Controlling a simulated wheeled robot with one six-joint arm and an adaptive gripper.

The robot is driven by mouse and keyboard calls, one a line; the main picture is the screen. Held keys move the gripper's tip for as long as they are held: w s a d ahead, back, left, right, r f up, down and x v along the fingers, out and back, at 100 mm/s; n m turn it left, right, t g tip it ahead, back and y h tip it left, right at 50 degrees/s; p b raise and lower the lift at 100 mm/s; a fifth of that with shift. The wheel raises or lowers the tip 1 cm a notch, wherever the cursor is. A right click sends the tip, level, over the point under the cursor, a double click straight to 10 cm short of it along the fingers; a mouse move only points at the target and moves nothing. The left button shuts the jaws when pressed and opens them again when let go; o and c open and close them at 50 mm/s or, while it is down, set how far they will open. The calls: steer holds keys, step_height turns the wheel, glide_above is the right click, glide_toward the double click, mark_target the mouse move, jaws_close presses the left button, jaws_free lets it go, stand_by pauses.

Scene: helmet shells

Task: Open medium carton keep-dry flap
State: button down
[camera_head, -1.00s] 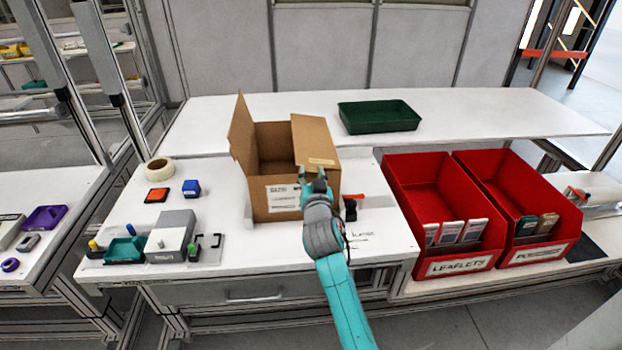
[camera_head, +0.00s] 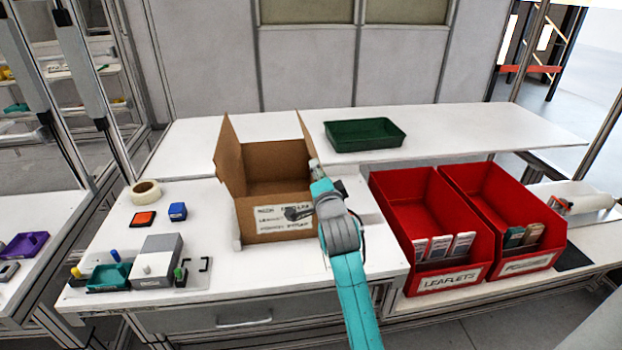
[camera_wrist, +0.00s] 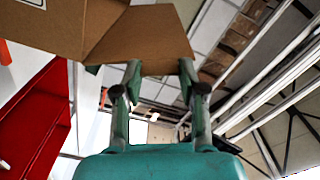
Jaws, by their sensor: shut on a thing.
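The brown cardboard carton (camera_head: 286,185) stands on the white bench with a printed label on its front. Its left flap (camera_head: 228,145) stands up, tilted outward, and its top is open, showing the inside. Its right flap (camera_head: 306,137) stands roughly upright at the right side. My gripper (camera_head: 316,166) is at that right flap, at the carton's right side. In the wrist view the flap (camera_wrist: 145,40) reaches between the fingertips of my gripper (camera_wrist: 160,72), which is shut on it. The flap's printed marking cannot be seen now.
A green tray (camera_head: 364,134) sits behind on the bench. Red bins (camera_head: 425,262) with leaflets stand to the right. Tape (camera_head: 146,193), an orange pad (camera_head: 144,219), a blue block (camera_head: 178,211) and a grey fixture (camera_head: 158,260) lie left of the carton.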

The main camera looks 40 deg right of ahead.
steer(key=s+d+m, duration=0.3)
steer(key=d+m, duration=0.2)
steer(key=m, duration=0.2)
steer(key=shift+s+r+m, duration=0.15)
steer(key=shift+s+m, duration=0.05)
steer(key=shift+m, duration=0.2)
stand_by(0.4)
steer(key=c, duration=0.6)
jaws_free()
steer(key=shift+c, duration=0.2)
steer(key=v, duration=1.2)
